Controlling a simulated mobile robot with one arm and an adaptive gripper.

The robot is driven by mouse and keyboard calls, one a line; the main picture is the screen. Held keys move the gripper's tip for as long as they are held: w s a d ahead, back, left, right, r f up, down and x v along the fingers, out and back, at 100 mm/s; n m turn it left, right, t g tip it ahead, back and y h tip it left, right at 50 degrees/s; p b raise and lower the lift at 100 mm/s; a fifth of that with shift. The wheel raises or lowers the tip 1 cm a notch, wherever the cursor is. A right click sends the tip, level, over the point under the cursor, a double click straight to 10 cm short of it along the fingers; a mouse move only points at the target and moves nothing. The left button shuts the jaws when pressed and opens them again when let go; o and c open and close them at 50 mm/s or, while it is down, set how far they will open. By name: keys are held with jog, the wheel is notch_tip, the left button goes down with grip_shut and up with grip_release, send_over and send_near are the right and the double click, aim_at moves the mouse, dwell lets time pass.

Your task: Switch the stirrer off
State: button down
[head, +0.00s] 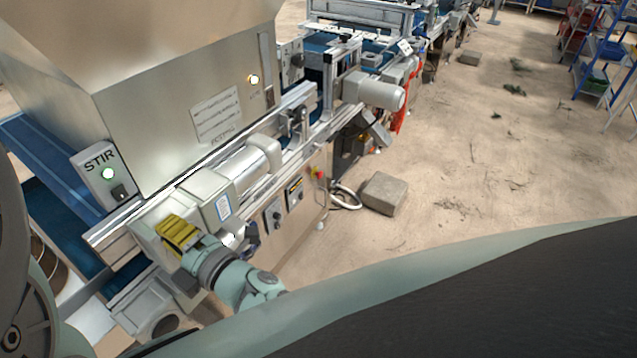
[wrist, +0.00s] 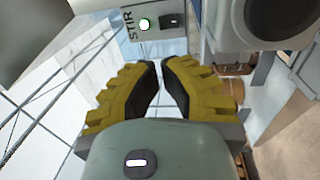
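The stirrer's control box, a grey box marked STIR (head: 88,185), stands at the left in the head view. The switch's exact position is too small to read.
A motor housing (head: 240,175) and the machine's frame lie close to my gripper. A stone block (head: 384,194) lies on the floor, which is mostly free at right.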

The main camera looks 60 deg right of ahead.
dwell(0.3)
jog(key=p, duration=0.6)
send_near(115, 189)
jog(key=w, duration=0.2)
jog(key=w+r, duration=0.1)
jog(key=w, duration=0.4)
jog(key=shift+w+a+r, duration=0.1)
jog(key=shift+r, duration=0.05)
jog(key=shift+w, duration=0.5)
